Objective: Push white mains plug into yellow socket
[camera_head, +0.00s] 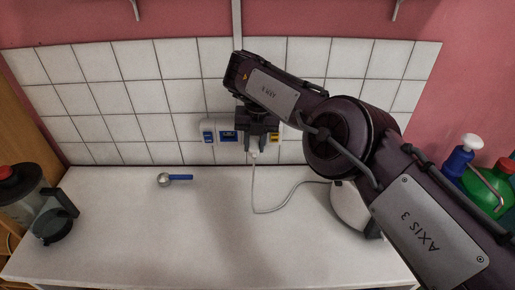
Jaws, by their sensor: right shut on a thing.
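A white socket panel (219,124) is on the tiled wall behind the counter. Two blue sockets show on its left, and the yellow socket (275,138) shows at its right, partly hidden by my right gripper. My right gripper (256,143) is in front of the panel, just left of the visible yellow part. It is shut on the white mains plug (253,153), of which only a small lower part shows. Whether the plug touches the socket is hidden. A white cable (254,190) hangs from the plug. My left gripper is not in view.
The cable runs over the white counter (200,235) to a white appliance (350,210) partly behind my right arm. A blue-handled scoop (178,178) lies left of centre. A blender jug (45,210) stands far left; blue (457,163) and green (492,185) bottles stand right.

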